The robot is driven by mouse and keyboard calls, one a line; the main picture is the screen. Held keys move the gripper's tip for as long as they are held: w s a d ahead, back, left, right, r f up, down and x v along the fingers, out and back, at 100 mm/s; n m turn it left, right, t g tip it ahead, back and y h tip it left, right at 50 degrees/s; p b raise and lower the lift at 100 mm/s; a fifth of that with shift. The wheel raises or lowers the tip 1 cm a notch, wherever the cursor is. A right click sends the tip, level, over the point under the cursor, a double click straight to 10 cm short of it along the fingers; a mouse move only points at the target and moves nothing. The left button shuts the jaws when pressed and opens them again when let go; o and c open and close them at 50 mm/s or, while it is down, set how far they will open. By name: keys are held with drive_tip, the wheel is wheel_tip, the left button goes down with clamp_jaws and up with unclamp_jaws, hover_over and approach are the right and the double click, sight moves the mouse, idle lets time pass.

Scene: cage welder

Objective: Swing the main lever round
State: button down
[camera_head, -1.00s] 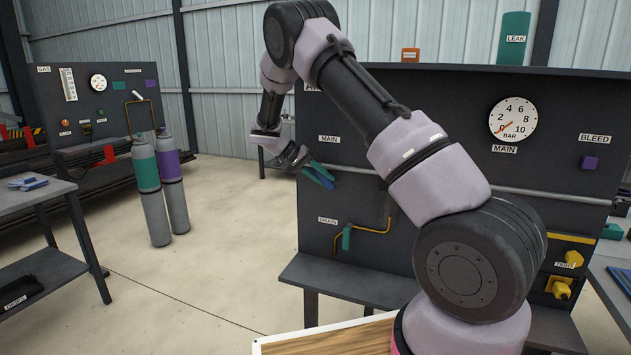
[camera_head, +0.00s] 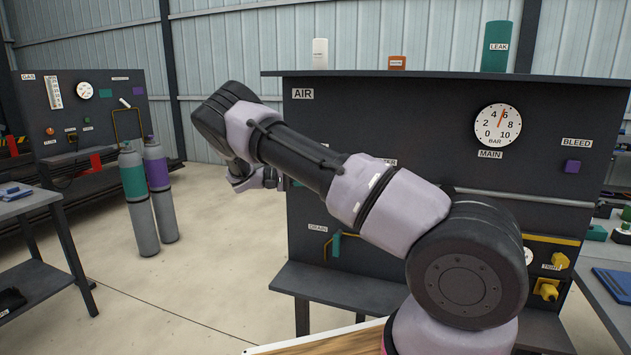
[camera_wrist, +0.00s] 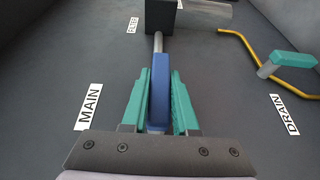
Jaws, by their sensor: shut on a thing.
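The main lever has a blue handle (camera_wrist: 159,88) on a grey rod (camera_wrist: 158,43) that runs into a dark block (camera_wrist: 152,16). My gripper (camera_wrist: 160,80), with green fingers, is shut on the blue handle, one finger along each side. The MAIN label (camera_wrist: 89,107) is left of the handle in the wrist view. In the head view my arm hides the lever and most of the gripper. The main gauge (camera_head: 497,124) has its needle pointing up and slightly right, near 6.
The dark air panel (camera_head: 400,92) stands behind my arm. Two gas bottles (camera_head: 134,190) stand on the left. The floor between is clear.

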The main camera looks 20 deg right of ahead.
idle(0.4)
drive_tip(key=c, duration=0.7)
unclamp_jaws()
drive_tip(key=v, duration=1)
drive_tip(key=shift+w+a+f, duration=0.1)
drive_tip(key=shift+w+a, duration=0.05)
drive_tip(key=shift+a, duration=0.25)
